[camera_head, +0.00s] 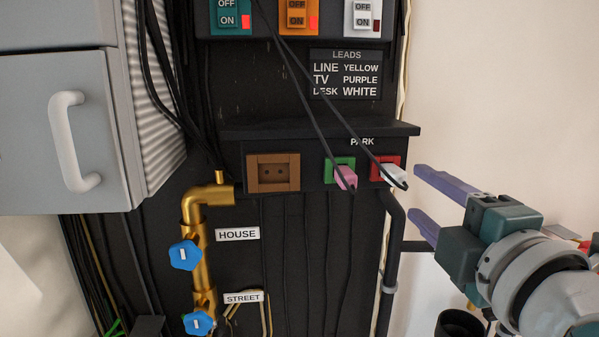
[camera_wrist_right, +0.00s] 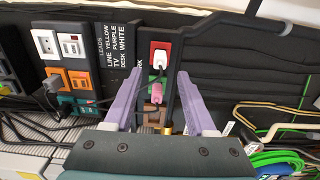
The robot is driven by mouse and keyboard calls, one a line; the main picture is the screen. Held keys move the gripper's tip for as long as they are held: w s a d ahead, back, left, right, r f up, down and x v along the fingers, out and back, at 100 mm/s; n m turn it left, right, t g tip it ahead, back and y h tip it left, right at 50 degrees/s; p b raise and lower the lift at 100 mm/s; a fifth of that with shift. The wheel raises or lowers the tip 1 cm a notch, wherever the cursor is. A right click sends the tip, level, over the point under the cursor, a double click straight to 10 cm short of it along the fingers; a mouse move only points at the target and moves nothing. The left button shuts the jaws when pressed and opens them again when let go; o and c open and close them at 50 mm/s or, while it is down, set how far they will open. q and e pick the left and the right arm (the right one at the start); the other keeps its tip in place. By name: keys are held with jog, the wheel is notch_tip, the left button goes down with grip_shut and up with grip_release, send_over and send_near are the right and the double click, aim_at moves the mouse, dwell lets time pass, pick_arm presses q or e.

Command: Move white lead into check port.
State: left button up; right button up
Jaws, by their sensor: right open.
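The white lead's plug (camera_head: 394,174) sits in the red socket (camera_head: 379,163) under the PARK label, its black cable running up to the left. In the right wrist view the white plug (camera_wrist_right: 160,60) shows between the fingertips, in front of the red socket (camera_wrist_right: 154,46). My right gripper (camera_head: 415,191) is open and empty, just right of the white plug and apart from it in the head view; it also shows in the right wrist view (camera_wrist_right: 159,75). My left gripper is not in view.
A pink plug (camera_head: 345,178) sits in the green socket (camera_head: 339,162), close left of the white one. Two dark cables cross the LEADS sign (camera_head: 345,73). A dark shelf (camera_head: 320,129) overhangs the sockets. A brass pipe (camera_head: 195,212) with blue valves stands lower left; a black pipe (camera_head: 393,240) runs below right.

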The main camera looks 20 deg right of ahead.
aim_at(401, 179)
jog(key=shift+b+x, duration=1)
jog(key=shift+x, duration=3)
jog(key=shift+a+p, duration=0.1)
jog(key=shift+p, duration=0.35)
grip_shut()
jog(key=shift+s, duration=0.15)
jog(key=shift+p+v, duration=0.7)
jog(key=shift+v, duration=0.2)
jog(key=shift+p+v, duration=1.05)
jog(key=shift+v, duration=0.9)
